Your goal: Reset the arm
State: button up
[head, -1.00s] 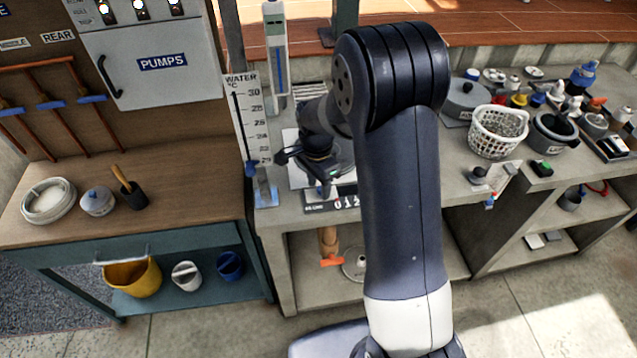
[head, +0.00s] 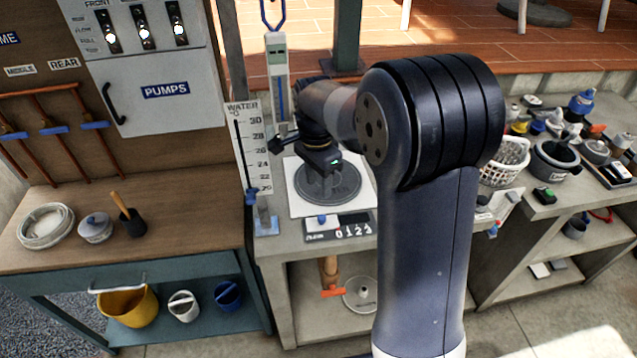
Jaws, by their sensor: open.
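My arm rises large through the right middle of the head view and bends back toward the counter. My gripper (head: 305,152) is at its far end, pointing down and to the left, above a round dark disc (head: 328,186) on a white square plate. Its jaws are open, and I see nothing between them. The arm hides part of the counter behind it.
A water temperature board (head: 245,150) and a tall gauge (head: 277,80) stand close to my gripper. A white basket (head: 505,160) and a dark pot (head: 556,158) are on the right counter. A wooden bench (head: 170,225) is at left, beneath a PUMPS cabinet (head: 165,90).

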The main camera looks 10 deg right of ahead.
aim_at(320, 217)
jog(key=shift+f, duration=0.2)
jog(key=f, duration=0.3)
jog(key=f+p, duration=0.1)
jog(key=f, duration=0.5)
jog(key=shift+s+d+f, duration=0.2)
jog(key=shift+s+f, duration=0.05)
jog(key=shift+f, duration=0.1)
jog(key=d, duration=0.1)
jog(key=d+p, duration=0.1)
jog(key=d, duration=0.1)
jog(key=shift+f, duration=0.3)
jog(key=shift+d+f, duration=0.1)
jog(key=shift+d, duration=0.55)
